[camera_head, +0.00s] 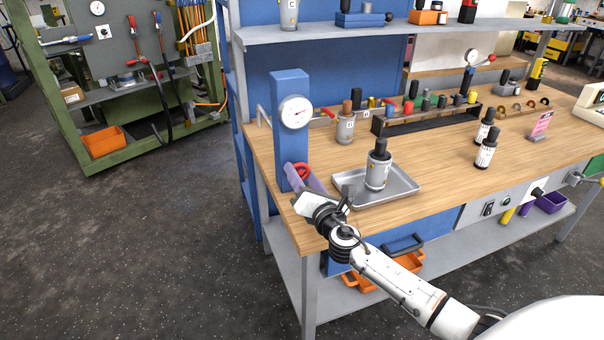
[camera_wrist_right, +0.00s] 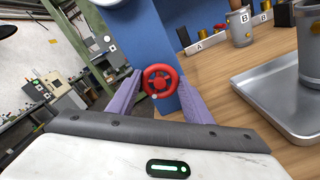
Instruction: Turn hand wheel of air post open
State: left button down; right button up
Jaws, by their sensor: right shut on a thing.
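The blue air post (camera_head: 291,80) stands at the left end of the wooden bench, with a round white gauge (camera_head: 296,112) on its front. A red hand wheel (camera_head: 304,170) is low on the post. It shows whole in the right wrist view (camera_wrist_right: 160,72), with spokes and a rim. My right gripper (camera_head: 301,174) is at the wheel, its purple fingers on either side of the rim, shut on it. The exact contact is partly hidden in the head view. My left gripper is not in view.
A metal tray (camera_head: 408,194) with a grey canister (camera_head: 377,170) lies right of the post, close to my right wrist. Another canister (camera_head: 345,127) stands behind. Two dark-topped bottles (camera_head: 485,153) stand further right. A shelf (camera_head: 350,31) overhangs the bench's back.

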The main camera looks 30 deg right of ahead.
jog(key=n+p, duration=0.2)
jog(key=n, duration=0.3)
jog(key=shift+r+n, duration=0.1)
jog(key=shift+n, duration=0.2)
jog(key=shift+n+p, duration=0.8)
jog(key=shift+n, duration=1.1)
jog(key=o, duration=1.1)
jog(key=shift+c, duration=0.2)
jog(key=v, duration=1)
jog(key=shift+s+a, duration=0.15)
